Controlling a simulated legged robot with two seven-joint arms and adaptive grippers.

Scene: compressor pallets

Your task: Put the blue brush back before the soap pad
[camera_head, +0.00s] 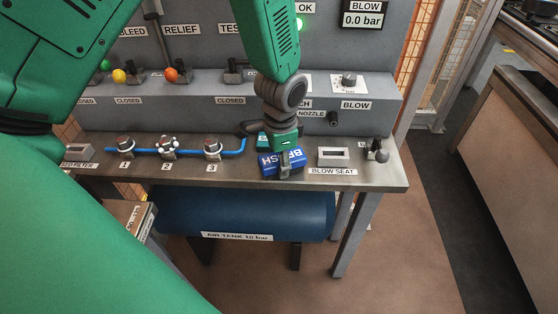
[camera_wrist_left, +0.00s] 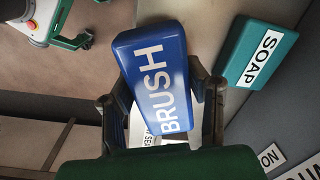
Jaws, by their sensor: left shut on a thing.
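The blue brush (camera_head: 268,167) is a block with a white BRUSH label, at the front right part of the steel bench in the head view. My left gripper (camera_head: 284,168) comes down over it and is shut on it. In the left wrist view the brush (camera_wrist_left: 152,75) lies between the two dark fingers of my gripper (camera_wrist_left: 160,112). The teal soap pad (camera_wrist_left: 261,52) lies on the bench beside the brush, apart from it. In the head view the soap pad (camera_head: 262,141) is partly hidden behind my gripper. I cannot tell whether the brush touches the bench. My right gripper is not in view.
The BLOW SEAT block (camera_head: 333,156) stands right of the brush, with a small knobbed fitting (camera_head: 378,152) beyond it. A blue hose (camera_head: 190,152) and several numbered fittings line the bench to the left. The panel wall (camera_head: 225,112) rises behind. The bench's front edge is close.

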